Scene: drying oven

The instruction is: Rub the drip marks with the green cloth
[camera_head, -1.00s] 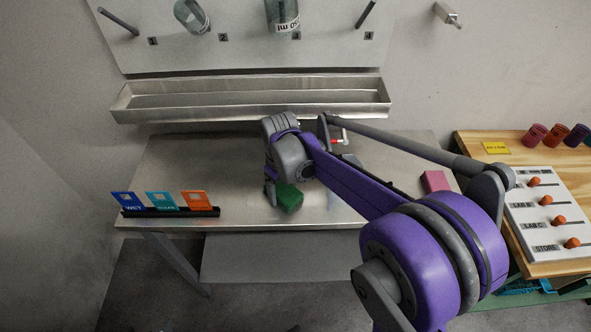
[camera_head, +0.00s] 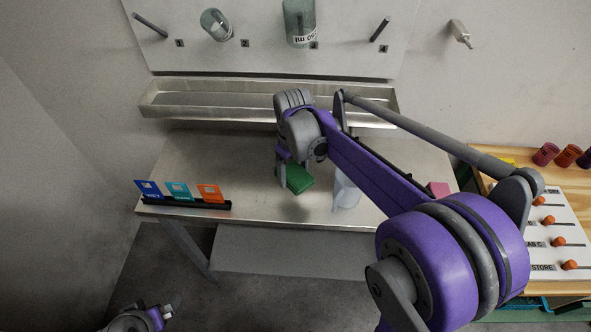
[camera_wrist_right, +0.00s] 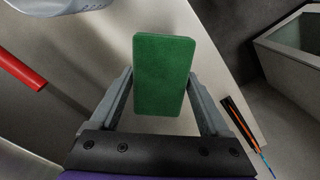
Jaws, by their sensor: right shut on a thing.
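The green cloth (camera_head: 299,180) looks like a flat, thick pad. My right gripper (camera_head: 286,180) is shut on it, over the front middle of the steel bench (camera_head: 240,180). The right wrist view shows the cloth (camera_wrist_right: 163,75) between the two fingers of the gripper (camera_wrist_right: 160,85), standing out past their tips. I cannot tell whether the cloth touches the bench. I cannot make out drip marks on the bench; my right arm hides part of it. Part of my left arm, with what looks like its gripper (camera_head: 165,310), shows at the bottom left, too small to read its jaws.
A pale vessel (camera_head: 346,192) stands right of the cloth, partly behind my arm. A red stick (camera_wrist_right: 20,72) lies on the bench. A card rack (camera_head: 187,204) stands at the front left, a pink block (camera_head: 438,188) at the right. A steel trough (camera_head: 200,101) runs behind.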

